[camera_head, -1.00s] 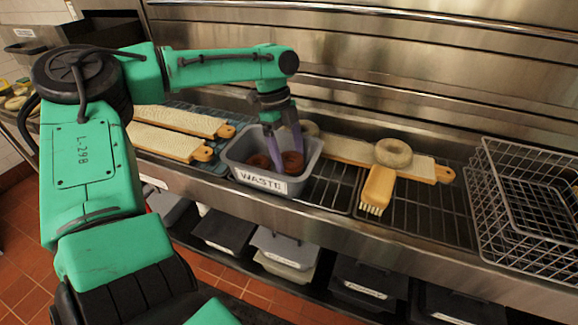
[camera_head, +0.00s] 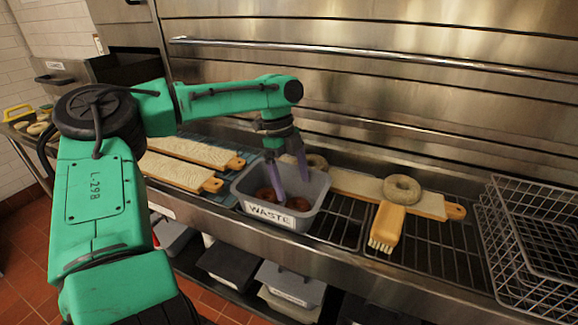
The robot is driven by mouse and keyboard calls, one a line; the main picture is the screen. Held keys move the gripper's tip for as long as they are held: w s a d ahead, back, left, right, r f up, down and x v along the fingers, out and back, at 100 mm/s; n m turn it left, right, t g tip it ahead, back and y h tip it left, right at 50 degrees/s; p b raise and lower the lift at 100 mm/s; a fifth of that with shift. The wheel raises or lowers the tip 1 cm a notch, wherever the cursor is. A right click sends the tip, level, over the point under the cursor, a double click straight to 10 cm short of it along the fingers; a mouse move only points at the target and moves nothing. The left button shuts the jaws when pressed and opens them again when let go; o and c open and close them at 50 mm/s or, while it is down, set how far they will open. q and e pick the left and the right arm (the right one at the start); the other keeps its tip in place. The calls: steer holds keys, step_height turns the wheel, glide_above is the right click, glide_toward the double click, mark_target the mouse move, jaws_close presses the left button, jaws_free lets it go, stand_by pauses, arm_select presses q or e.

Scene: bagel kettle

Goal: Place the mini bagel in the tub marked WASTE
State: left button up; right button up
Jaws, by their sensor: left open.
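The grey tub marked WASTE (camera_head: 270,216) stands on the wire rack. Two brown, ring-shaped bagels lie in it, one at the left (camera_head: 265,195) and one at the right (camera_head: 299,204). My left gripper (camera_head: 292,188) points down into the tub with its purple fingers apart. Its near finger overlaps the space between the two brown bagels; I cannot tell whether it touches either. A pale bagel (camera_head: 402,189) lies on a wooden board to the right. Another bagel (camera_head: 317,162) shows partly behind the tub. Which one is the mini bagel is not clear. My right gripper is out of view.
Wire baskets (camera_head: 530,240) stand at the far right. Two pale boards (camera_head: 180,170) lie left of the tub. Lidded bins (camera_head: 290,283) sit on the shelf below. A steel oven front rises behind.

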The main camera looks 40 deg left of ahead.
arm_select(q)
steer(key=v, duration=0.6)
stand_by(0.3)
